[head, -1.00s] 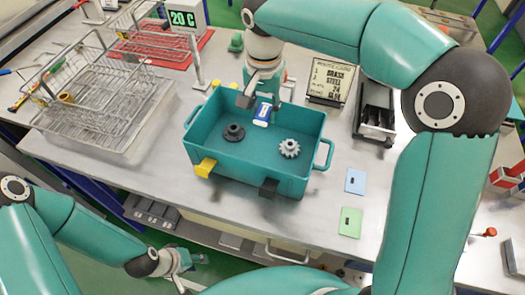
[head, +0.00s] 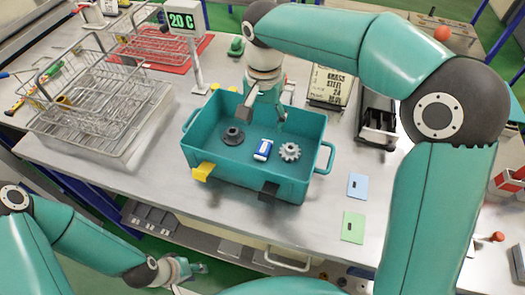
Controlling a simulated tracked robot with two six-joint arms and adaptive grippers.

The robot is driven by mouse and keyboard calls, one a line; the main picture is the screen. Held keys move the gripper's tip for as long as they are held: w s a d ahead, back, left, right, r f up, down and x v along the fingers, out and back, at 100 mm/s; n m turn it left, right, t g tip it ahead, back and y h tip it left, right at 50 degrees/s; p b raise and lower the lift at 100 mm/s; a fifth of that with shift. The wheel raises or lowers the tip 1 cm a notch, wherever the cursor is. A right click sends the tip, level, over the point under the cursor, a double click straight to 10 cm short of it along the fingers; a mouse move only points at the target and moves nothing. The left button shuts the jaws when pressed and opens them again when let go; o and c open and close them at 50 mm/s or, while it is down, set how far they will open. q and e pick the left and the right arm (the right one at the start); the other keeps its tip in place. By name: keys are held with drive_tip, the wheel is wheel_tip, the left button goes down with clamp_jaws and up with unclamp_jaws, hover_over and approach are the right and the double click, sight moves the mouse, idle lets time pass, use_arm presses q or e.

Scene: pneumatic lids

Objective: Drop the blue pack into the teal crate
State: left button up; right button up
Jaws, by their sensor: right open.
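The teal crate (head: 228,175) stands open on the metal bench in the middle of the head view. The small blue and white pack (head: 263,150) lies inside it, beside a grey gear (head: 289,151) and a dark round flanged part (head: 233,136). My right gripper (head: 263,115) is open and empty over the back part of the crate, behind and apart from the pack. My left gripper (head: 190,269) is low at the front, off the bench and far from the crate; its finger state is not clear.
Wire baskets (head: 95,100) stand on the left. A display reading 20 C (head: 183,20), a lettered board (head: 328,86) and a dark tray (head: 376,120) stand behind and right of the crate. Blue (head: 357,186) and green (head: 352,227) cards lie on the right.

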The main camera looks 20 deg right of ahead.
drive_tip(key=shift+r, duration=0.1)
wheel_tip(320, 180, up, 12)
idle(0.5)
idle(0.4)
